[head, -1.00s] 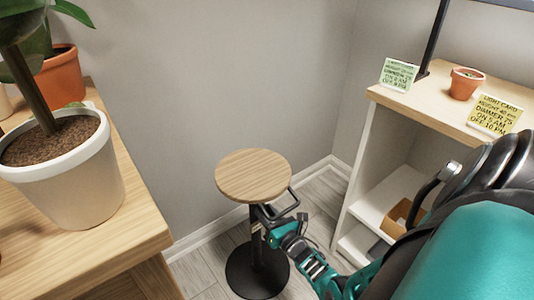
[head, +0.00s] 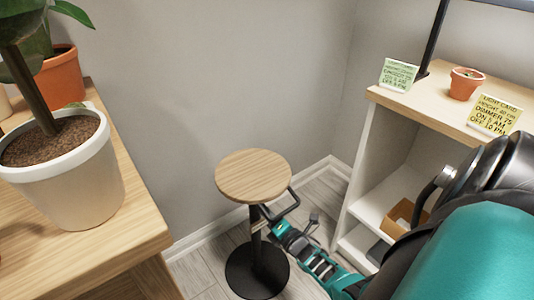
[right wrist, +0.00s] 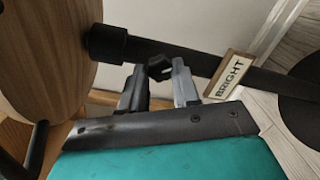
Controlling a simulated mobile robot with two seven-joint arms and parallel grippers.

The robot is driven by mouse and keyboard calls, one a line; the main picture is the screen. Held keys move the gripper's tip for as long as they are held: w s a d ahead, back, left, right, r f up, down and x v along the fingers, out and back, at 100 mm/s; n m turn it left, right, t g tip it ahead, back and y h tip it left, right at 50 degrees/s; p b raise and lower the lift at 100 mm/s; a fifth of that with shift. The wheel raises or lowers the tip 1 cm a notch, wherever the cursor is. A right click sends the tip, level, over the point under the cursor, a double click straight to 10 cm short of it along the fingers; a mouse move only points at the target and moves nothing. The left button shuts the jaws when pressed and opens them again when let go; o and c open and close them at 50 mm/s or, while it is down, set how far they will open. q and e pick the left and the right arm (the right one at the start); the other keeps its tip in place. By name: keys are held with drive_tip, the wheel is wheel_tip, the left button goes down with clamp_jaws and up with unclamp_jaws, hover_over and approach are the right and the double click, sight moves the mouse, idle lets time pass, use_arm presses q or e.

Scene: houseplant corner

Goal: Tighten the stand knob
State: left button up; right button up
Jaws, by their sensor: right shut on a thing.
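The plant stand has a round wooden top (head: 253,176), a black pole (head: 256,240) and a round black base (head: 245,280). It stands upright on the floor. A small dark knob (right wrist: 158,66) sits at the side of the pole in the right wrist view. My right gripper (right wrist: 160,82) has its two fingers on either side of the knob and is shut on it. In the head view my right gripper (head: 271,227) reaches the pole below the top from the right; the knob is too small to make out there. My left gripper is not in view.
A black handle loop (head: 289,203) juts out under the stand top, close above my right gripper. A tag reading BRIGHT (right wrist: 229,74) is by the pole. A wooden table (head: 150,234) with a white-potted plant (head: 75,190) is left; a shelf unit (head: 372,104) is right.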

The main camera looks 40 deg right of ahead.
drive_tip(key=m+y, duration=0.1)
drive_tip(key=m, duration=1.6)
drive_tip(key=shift+d+m, duration=0.15)
drive_tip(key=shift+m, duration=0.15)
idle(0.3)
drive_tip(key=o, duration=1)
drive_tip(key=shift+o, duration=0.2)
